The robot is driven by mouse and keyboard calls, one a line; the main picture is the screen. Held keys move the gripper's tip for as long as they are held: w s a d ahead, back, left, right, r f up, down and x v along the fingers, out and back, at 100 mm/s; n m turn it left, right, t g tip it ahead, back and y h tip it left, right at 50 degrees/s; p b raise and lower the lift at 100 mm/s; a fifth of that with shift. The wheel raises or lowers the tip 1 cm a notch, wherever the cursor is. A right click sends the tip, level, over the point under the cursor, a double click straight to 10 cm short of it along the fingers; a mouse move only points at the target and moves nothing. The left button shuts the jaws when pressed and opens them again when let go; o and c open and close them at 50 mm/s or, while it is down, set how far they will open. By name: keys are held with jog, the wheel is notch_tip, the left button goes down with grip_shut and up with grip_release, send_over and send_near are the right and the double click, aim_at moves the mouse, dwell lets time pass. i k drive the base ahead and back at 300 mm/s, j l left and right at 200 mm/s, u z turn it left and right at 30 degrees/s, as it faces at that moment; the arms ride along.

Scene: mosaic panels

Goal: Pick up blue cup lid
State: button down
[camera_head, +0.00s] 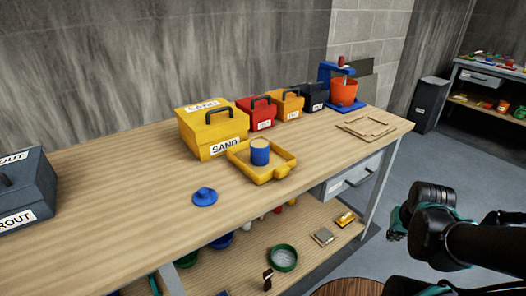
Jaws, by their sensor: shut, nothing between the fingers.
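The blue cup lid (204,196) is a round disc with a knob on top. It lies flat on the wooden workbench (120,205), near the front edge. The blue cup (260,153) stands upright in a yellow tray (243,168) behind and to the right of the lid, with a pale, light-brown top showing. Parts of my dark arm show at the lower right, well apart from the bench top. I cannot make out my gripper's fingers in this view. Nothing touches the lid.
A yellow sand box (205,140), a red box (257,115), an orange box (285,106) and a dark box (313,97) stand behind the tray. A grey grout box (22,190) is at the left. The bench top around the lid is clear. A lower shelf holds a green bowl (283,257).

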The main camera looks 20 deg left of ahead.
aim_at(205, 196)
jog(key=u, duration=1.75)
jog(key=k+l, duration=0.1)
jog(key=k, duration=0.6)
jog(key=i, duration=0.5)
jog(key=u, duration=0.05)
